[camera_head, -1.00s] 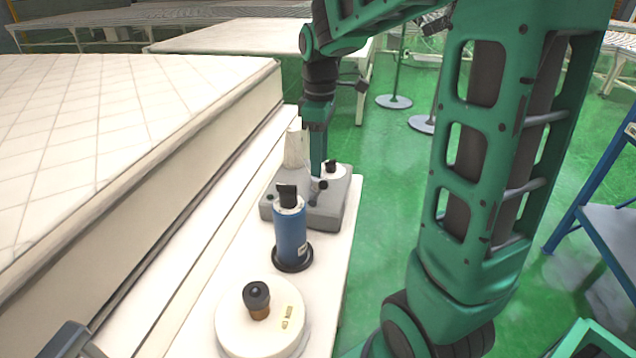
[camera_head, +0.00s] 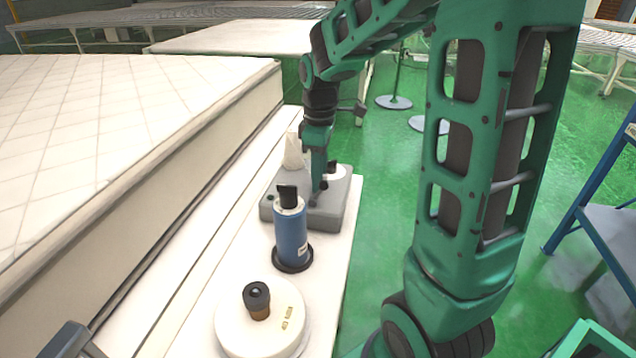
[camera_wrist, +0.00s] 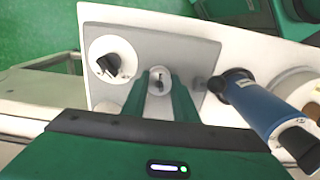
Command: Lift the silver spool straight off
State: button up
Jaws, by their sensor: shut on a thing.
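The silver spool (camera_wrist: 159,80) shows in the wrist view as a small round metal piece with a dark centre, between the two green fingers of my gripper (camera_wrist: 160,92). The fingers are shut on it. It is over the grey block (camera_wrist: 205,52), and I cannot tell whether it touches the block. In the head view my gripper (camera_head: 318,190) points down at the middle of the grey block (camera_head: 335,212), and its fingers mostly hide the spool.
On the block are a white cone (camera_head: 293,154) and a white disc with a black knob (camera_wrist: 112,58). A blue cylinder (camera_head: 291,232) and a white round container (camera_head: 240,322) stand nearer on the white bench (camera_head: 330,290). A mattress (camera_head: 130,130) lies to the left.

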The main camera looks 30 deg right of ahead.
jog(key=shift+r, duration=0.1)
notch_tip(320, 180, up, 10)
jog(key=shift+f, duration=0.1)
dwell(0.4)
